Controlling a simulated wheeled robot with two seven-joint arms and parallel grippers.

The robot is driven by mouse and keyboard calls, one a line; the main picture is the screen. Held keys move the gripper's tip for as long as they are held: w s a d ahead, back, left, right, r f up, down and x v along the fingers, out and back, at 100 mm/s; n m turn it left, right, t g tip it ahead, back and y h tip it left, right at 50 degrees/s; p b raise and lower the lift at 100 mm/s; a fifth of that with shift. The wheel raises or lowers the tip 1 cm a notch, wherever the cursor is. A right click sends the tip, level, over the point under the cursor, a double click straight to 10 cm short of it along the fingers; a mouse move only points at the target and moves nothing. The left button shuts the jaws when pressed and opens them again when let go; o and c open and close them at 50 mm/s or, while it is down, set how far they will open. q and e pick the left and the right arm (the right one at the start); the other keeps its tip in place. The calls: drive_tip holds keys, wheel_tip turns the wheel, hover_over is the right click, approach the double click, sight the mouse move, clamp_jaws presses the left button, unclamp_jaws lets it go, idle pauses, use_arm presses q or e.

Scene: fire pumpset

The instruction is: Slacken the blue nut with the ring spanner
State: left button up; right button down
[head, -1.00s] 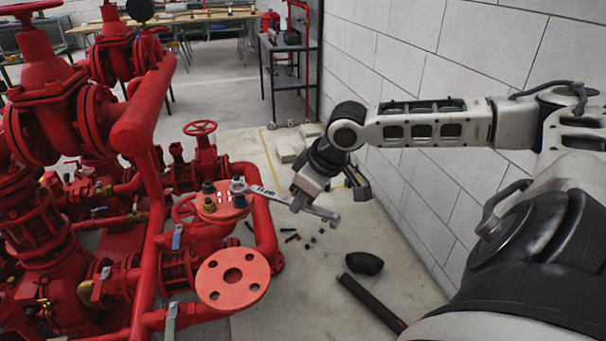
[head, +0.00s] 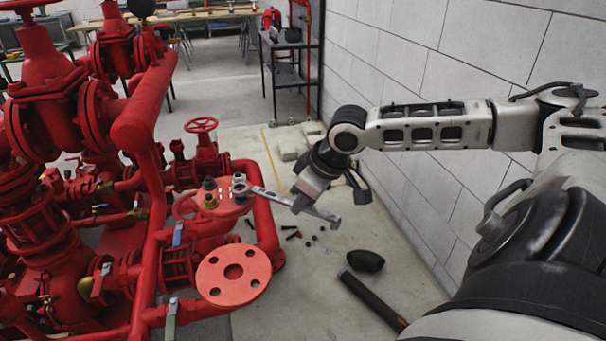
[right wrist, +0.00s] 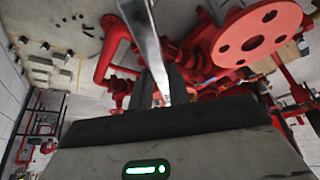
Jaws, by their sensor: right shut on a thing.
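The grey ring spanner (head: 270,196) lies across from the red flange (head: 226,207) toward the right. Its ring end is around the stud at the flange's right side, and the ring largely hides the nut there, so I cannot make out its blue colour. A dark green nut (head: 209,184) and a brass-coloured nut (head: 210,202) sit on the flange's left side. My right gripper (head: 302,203) is shut on the spanner's handle; the open end sticks out past it. In the right wrist view the spanner (right wrist: 147,40) runs up from between the fingers. My left gripper is out of view.
A red flange with holes (head: 233,272) stands just in front, and red pipes fill the left. A dark elbow (head: 365,261), a dark tube (head: 372,301) and small bolts lie on the floor. The white block wall (head: 440,60) is close on the right.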

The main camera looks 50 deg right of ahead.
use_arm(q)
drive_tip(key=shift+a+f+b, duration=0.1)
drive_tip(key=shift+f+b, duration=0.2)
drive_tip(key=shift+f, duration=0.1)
use_arm(e)
drive_tip(key=shift+f, duration=0.95)
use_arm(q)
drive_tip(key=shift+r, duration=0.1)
